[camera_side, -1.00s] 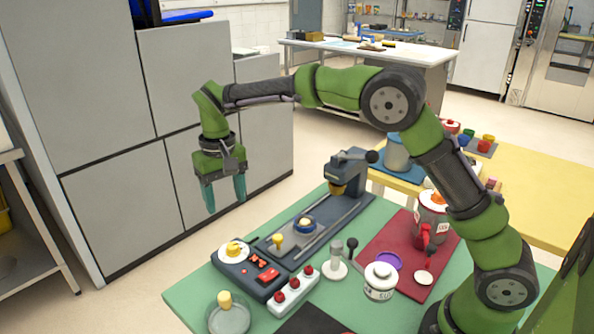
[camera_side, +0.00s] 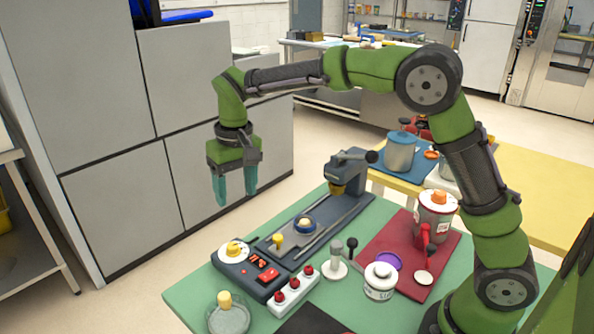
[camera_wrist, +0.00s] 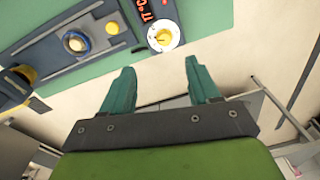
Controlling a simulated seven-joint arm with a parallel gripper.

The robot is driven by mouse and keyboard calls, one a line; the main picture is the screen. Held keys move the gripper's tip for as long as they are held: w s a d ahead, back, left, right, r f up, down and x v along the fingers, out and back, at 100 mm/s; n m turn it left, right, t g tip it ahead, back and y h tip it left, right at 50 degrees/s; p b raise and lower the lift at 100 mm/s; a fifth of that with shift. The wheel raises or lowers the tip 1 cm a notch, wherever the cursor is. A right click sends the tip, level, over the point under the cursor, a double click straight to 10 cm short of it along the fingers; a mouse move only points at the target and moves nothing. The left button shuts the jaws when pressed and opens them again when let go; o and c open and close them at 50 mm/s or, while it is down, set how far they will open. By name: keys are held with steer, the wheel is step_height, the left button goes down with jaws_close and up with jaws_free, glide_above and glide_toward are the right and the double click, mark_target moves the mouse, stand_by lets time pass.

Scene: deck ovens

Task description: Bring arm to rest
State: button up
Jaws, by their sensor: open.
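My gripper (camera_side: 235,188) is open and empty, with its two teal fingers pointing down. It hangs in the air past the far left edge of the green table (camera_side: 200,292), in front of the grey cabinets. In the wrist view my gripper (camera_wrist: 157,80) shows its fingers spread with nothing between them. Pale floor shows beyond the fingers there, and the green table edge lies above them.
The green table bears a dark blue device with a lever (camera_side: 346,178), a control box with a yellow knob (camera_side: 234,250), red buttons on a white strip (camera_side: 293,290), a white jar (camera_side: 379,281) and a red mat (camera_side: 392,240). Grey cabinets (camera_side: 180,110) stand behind my gripper.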

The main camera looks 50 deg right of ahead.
steer(key=s+d+r+t, duration=0.1)
steer(key=s+d+t, duration=0.1)
steer(key=s, duration=0.5)
steer(key=s+d+r+m+t+y, duration=0.1)
steer(key=s+d+r+t, duration=0.1)
steer(key=s, duration=0.6)
steer(key=s+d+r+m+t, duration=0.1)
steer(key=s+d, duration=0.3)
steer(key=s, duration=0.4)
steer(key=shift+s+d+r+t+y, duration=0.2)
steer(key=shift+r+t+y, duration=0.1)
steer(key=shift+r+t, duration=0.4)
